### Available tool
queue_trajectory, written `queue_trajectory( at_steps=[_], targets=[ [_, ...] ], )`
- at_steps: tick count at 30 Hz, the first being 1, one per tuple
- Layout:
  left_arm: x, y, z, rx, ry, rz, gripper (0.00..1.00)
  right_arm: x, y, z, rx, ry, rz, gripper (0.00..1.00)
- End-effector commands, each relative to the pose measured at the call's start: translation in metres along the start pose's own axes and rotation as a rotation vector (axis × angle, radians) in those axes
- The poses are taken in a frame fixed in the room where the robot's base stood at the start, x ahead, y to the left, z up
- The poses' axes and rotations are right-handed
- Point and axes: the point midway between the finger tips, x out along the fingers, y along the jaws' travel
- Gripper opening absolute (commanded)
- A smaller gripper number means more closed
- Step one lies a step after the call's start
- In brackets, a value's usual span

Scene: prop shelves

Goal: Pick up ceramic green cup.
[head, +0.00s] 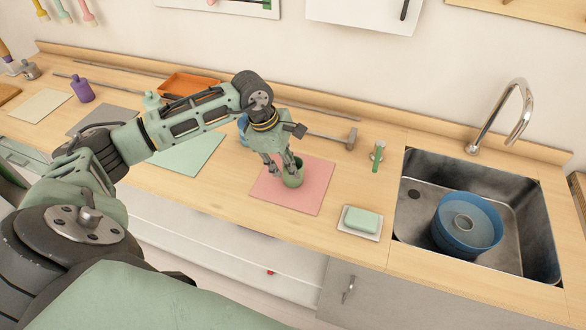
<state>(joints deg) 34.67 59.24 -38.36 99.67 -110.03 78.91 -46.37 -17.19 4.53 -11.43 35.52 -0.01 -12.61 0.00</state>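The green ceramic cup (293,178) stands upright on a pink square mat (312,194) near the middle of the counter. My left gripper (281,172) points down at the cup from above and to the left, with its fingers at the cup's rim and upper left side. One finger overlaps the cup in the picture. The fingers appear spread apart, but I cannot tell whether they touch the cup. My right gripper is out of view.
A soap dish with green soap (361,220) lies right of the mat, near a sink (415,215) holding a blue round basin (466,224). A hammer (335,138) lies behind the mat. A green mat (190,155) and purple bottle (82,89) are to the left.

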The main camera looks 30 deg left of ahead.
Motion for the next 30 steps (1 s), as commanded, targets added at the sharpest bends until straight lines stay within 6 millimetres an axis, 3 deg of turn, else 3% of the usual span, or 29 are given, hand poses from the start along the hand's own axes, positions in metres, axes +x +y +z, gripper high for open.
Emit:
queue_trajectory(
  at_steps=[5, 12, 20, 30],
  targets=[
    [0.018, -0.001, 0.001, 0.000, -0.002, -0.002, 0.23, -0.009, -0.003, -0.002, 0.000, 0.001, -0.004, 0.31],
    [0.021, 0.000, 0.001, 0.001, -0.002, 0.000, 0.23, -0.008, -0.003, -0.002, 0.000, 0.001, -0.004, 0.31],
    [0.021, 0.000, 0.001, 0.000, -0.002, 0.000, 0.01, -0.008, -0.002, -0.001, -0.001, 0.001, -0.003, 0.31],
    [0.020, 0.000, 0.001, 0.000, -0.002, 0.000, 0.00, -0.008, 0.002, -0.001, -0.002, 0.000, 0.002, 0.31]
  ],
)
